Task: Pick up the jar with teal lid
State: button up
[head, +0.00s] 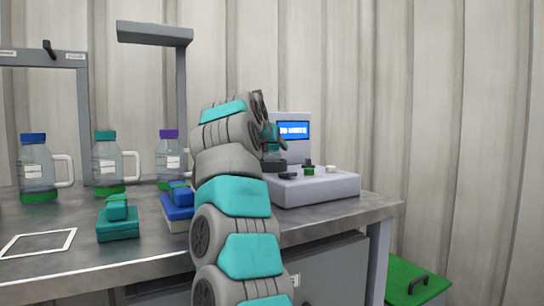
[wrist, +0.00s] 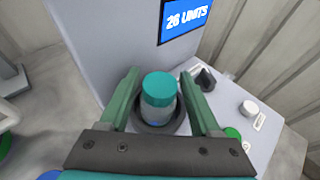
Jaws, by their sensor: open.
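A small clear jar with a teal lid (wrist: 160,91) stands upright in a dark round holder (wrist: 181,124) on a grey device. My gripper (wrist: 159,76) is open, with a green finger to each side of the jar in the wrist view. I cannot tell whether the fingertips are level with the lid or still above it. In the head view the gripper (head: 270,132) is over the device, and the arm and fingers hide much of the jar.
The grey device (head: 318,188) has a blue screen (head: 293,130) and several knobs. Handled bottles with blue (head: 36,165), teal (head: 107,165) and purple (head: 169,160) lids stand on the metal bench (head: 150,225). Teal (head: 118,226) and blue (head: 178,208) blocks lie before them.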

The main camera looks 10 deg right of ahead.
grip_shut()
dwell(0.5)
jog(key=shift+r, duration=0.1)
